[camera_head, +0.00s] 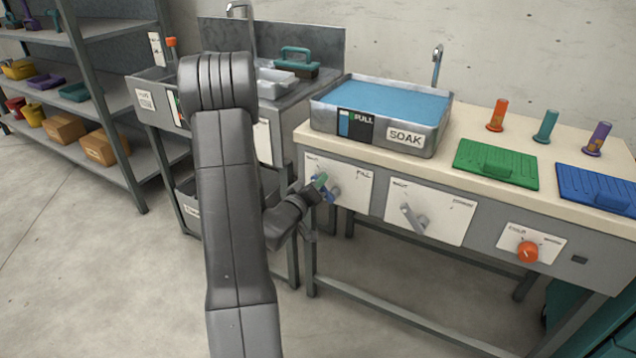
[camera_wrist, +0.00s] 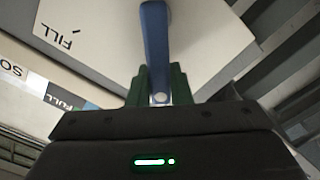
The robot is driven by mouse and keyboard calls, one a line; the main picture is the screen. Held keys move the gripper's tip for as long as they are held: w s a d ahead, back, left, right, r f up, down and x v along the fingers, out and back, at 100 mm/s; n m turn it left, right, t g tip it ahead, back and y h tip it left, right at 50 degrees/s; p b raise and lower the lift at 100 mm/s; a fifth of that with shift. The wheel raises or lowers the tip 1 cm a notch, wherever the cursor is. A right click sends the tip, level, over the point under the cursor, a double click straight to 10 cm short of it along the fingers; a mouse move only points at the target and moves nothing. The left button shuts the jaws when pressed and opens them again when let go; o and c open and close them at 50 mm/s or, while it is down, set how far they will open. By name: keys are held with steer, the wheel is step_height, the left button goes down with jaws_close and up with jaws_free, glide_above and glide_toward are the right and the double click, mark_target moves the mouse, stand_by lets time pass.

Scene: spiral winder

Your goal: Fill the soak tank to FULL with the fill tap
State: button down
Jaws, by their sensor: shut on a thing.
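The soak tank (camera_head: 432,140) is a grey metal basin labelled SOAK on the bench at centre right. Blue water (camera_head: 385,100) lies close below its rim. The gauge (camera_head: 355,123) on its front reads FULL, with a blue bar and a small green mark. The fill tap is a blue lever (camera_wrist: 155,35) on a white plate marked FILL (camera_wrist: 95,40); the plate also shows in the head view (camera_head: 350,178). My gripper (camera_wrist: 159,85) is shut on the lever, with a green finger on each side. In the head view my gripper (camera_head: 320,183) partly hides the tap.
A grey lever plate (camera_head: 430,213) and an orange knob (camera_head: 528,252) are on the bench front. A green board (camera_head: 497,163), a blue board (camera_head: 600,190) and coloured cylinders stand on top. A sink unit (camera_head: 300,92) and shelves (camera_head: 85,90) are at left. The floor is clear at front left.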

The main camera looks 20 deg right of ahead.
steer(key=shift+f, duration=0.1)
steer(key=c, duration=1.3)
jaws_free()
steer(key=shift+a, duration=0.1)
steer(key=p+v, duration=0.1)
steer(key=v, duration=1.2)
steer(key=shift+s+a, duration=0.25)
steer(key=shift+s, duration=0.05)
